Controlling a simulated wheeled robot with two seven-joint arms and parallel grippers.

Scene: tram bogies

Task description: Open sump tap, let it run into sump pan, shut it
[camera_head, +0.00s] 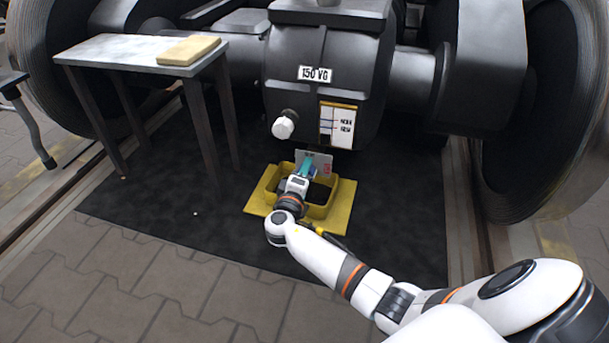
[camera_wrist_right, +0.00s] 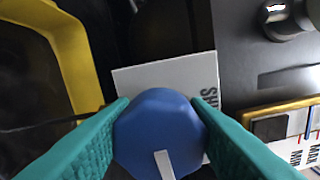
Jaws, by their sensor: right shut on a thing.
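The sump tap (camera_wrist_right: 158,125) shows in the right wrist view as a blue faceted knob with a white mark at its lower edge. My right gripper (camera_head: 305,169) has its teal fingers shut on the knob, one on each side. In the head view the gripper hides the knob. A white plate (camera_wrist_right: 150,78) with partly covered lettering lies behind the knob. The yellow sump pan (camera_head: 337,203) stands on the floor below the gearbox (camera_head: 325,55), under my right gripper; its inside looks dark. I cannot see whether anything runs. My left gripper is out of view.
A small table (camera_head: 110,52) with a tan block (camera_head: 188,50) stands at left. Large wheels flank both sides. The dark mat (camera_head: 160,210) is clear at front left.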

